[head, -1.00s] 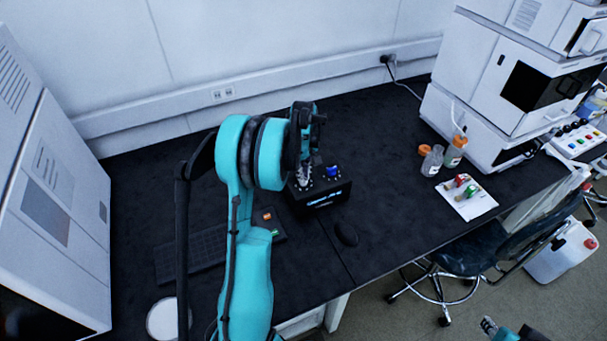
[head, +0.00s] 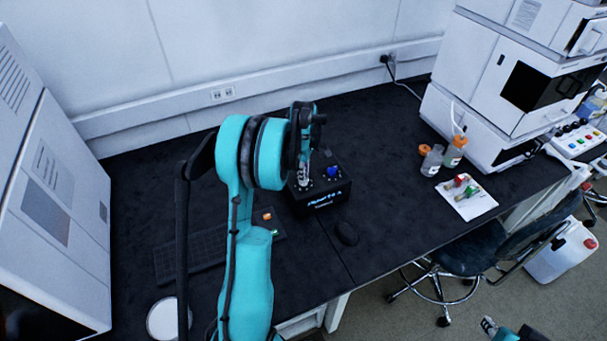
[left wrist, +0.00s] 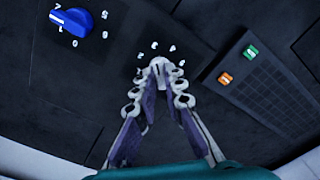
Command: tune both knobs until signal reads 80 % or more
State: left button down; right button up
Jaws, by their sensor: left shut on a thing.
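The black control box (head: 335,205) stands on the dark bench with a small lit readout (head: 326,198) on its front; its text is too small to read. A blue knob (head: 332,172) is on its top at the right. In the left wrist view this blue knob (left wrist: 72,22) has a white pointer toward picture left and numbers around it. My left gripper (head: 305,180) is over the box's left side. In the left wrist view its fingertips (left wrist: 158,68) are shut on a pale knob ringed by numbers, mostly hidden. A bit of my right gripper (head: 489,325) shows at the bottom edge.
A keyboard (head: 190,252) lies left of the box, partly behind my left arm. Bottles (head: 432,160) and a white card with vials (head: 467,196) are farther right. The bench behind the box is clear.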

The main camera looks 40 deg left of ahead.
pick_arm(q)
jog(key=c, duration=1.6)
grip_release()
notch_tip(320, 180, up, 12)
